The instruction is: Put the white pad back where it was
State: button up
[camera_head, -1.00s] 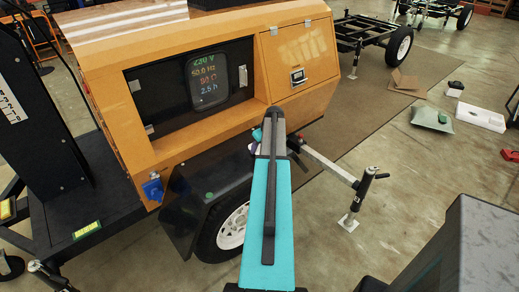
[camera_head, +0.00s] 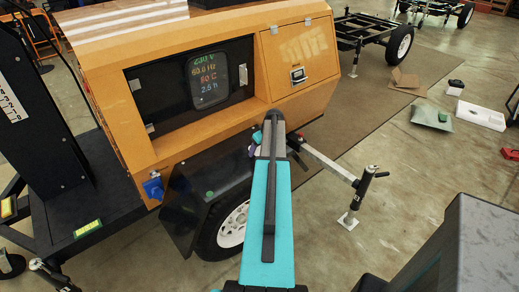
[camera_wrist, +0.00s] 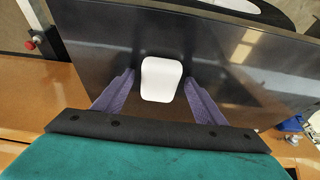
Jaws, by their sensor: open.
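The white pad (camera_wrist: 161,79) shows in the wrist view as a small rounded block against a glossy dark panel (camera_wrist: 105,45). My gripper (camera_wrist: 158,82) is open, with one purple finger on each side of the pad. Gaps show between the pad and both fingers. I cannot tell whether the pad rests on or is fixed to the panel. In the head view, my teal and grey arm reaches toward the orange generator's lower side. A bit of purple gripper (camera_head: 253,150) shows there; the pad is hidden.
The orange generator (camera_head: 185,128) has a lit display (camera_head: 208,78). A black mudguard (camera_head: 190,205) and a wheel (camera_head: 233,228) sit below it. A jack leg (camera_head: 357,200) stands right of my arm. In the wrist view, a red knob (camera_wrist: 30,45) is at upper left.

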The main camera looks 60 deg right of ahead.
jog(key=shift+r, duration=0.1)
jog(key=b+v, duration=0.2)
jog(key=v, duration=1)
dwell(0.9)
